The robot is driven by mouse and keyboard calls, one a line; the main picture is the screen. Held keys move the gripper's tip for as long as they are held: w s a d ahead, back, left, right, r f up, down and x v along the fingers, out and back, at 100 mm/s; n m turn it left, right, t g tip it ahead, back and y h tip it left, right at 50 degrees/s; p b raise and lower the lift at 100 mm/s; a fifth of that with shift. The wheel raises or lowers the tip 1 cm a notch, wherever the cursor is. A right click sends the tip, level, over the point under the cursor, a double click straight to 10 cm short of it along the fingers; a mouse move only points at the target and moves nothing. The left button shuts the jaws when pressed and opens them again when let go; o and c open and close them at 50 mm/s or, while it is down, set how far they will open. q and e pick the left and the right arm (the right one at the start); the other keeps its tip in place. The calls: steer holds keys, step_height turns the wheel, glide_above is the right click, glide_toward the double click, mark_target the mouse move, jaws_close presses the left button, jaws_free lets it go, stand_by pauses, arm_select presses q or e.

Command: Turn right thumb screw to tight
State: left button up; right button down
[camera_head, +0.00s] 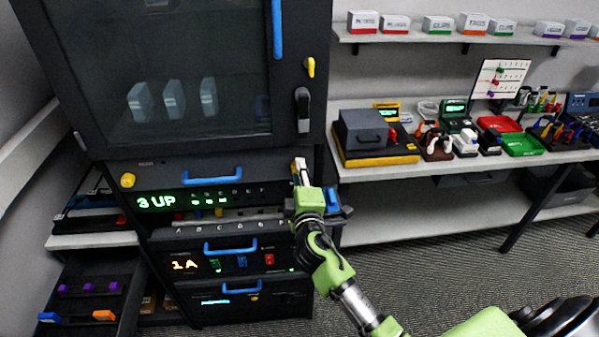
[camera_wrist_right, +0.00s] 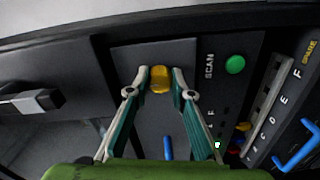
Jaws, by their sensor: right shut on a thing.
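The right thumb screw (camera_wrist_right: 160,79) is a small yellow knob on the dark front panel (camera_wrist_right: 150,55) of the cabinet. In the right wrist view it sits between the fingertips of my right gripper (camera_wrist_right: 160,82), which is shut on it. In the head view my right gripper (camera_head: 299,170) is at the upper right end of the panel with the green "3 UP" display (camera_head: 156,202), and its fingers hide the screw there. The matching left thumb screw (camera_head: 127,180) shows at the panel's left end. My left gripper is not in view.
A blue handle (camera_head: 212,178) sticks out of the panel, with more handled drawers below. A glass-fronted door (camera_head: 170,80) is above. In the wrist view a green SCAN button (camera_wrist_right: 235,64) lies right of the screw. A shelf (camera_head: 370,177) with devices stands at right.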

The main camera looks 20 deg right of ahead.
steer(key=c, duration=1.8)
jaws_free()
steer(key=v, duration=1.2)
